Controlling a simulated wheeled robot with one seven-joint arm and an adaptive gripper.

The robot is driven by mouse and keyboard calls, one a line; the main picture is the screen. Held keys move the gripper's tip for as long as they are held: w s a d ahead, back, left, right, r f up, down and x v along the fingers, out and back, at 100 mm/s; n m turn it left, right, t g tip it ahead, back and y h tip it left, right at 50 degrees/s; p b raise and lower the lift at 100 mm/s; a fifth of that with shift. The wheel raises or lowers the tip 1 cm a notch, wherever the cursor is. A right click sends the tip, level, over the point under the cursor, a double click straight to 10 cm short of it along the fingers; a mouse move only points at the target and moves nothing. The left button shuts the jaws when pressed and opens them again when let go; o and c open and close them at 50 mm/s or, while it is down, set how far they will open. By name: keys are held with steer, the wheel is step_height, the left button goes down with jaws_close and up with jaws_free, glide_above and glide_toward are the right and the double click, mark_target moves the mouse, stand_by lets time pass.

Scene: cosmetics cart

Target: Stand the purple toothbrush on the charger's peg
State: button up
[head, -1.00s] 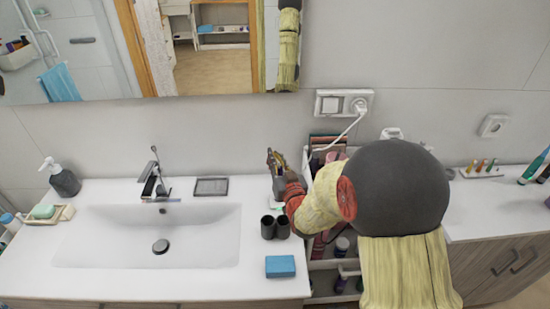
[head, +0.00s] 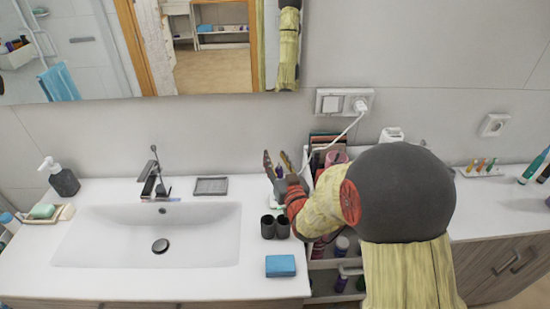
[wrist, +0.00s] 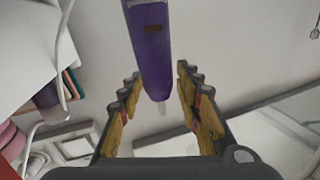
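The purple toothbrush (wrist: 150,50) shows in the wrist view between my gripper's fingers, with a pale shaft at its end. A small purple part of it (head: 279,173) shows between the fingers in the head view, and it looks upright. My gripper (head: 277,161) is open, its yellow-padded fingers (wrist: 160,100) on either side of the toothbrush with gaps showing. The white charger (head: 277,198) is partly visible below my gripper on the counter. The peg and the toothbrush's lower end are hidden, so I cannot tell how they meet.
Two dark cups (head: 274,227) and a blue block (head: 280,266) stand in front of my gripper. The sink (head: 150,235) is to the left. A cart with bottles (head: 341,284) is below my arm. A white cable (head: 347,130) hangs from the wall socket.

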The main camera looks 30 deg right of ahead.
steer(key=s+a, duration=0.1)
steer(key=s, duration=1)
steer(key=shift+a, duration=0.25)
steer(key=shift+w+r, duration=0.1)
steer(key=shift+w, duration=0.1)
steer(key=s+a+r+n+g+y, duration=0.1)
steer(key=s+a+r+g, duration=0.1)
steer(key=s, duration=0.5)
steer(key=s+a+r+n+g, duration=0.1)
steer(key=s+a+r+g, duration=0.1)
steer(key=s+a+g, duration=0.3)
steer(key=s+a+r+g+y, duration=0.1)
steer(key=s+a+g, duration=0.3)
steer(key=s, duration=0.6)
steer(key=shift+r+n+g+y, duration=0.35)
steer(key=shift+r+g, duration=0.25)
steer(key=shift+r, duration=0.3)
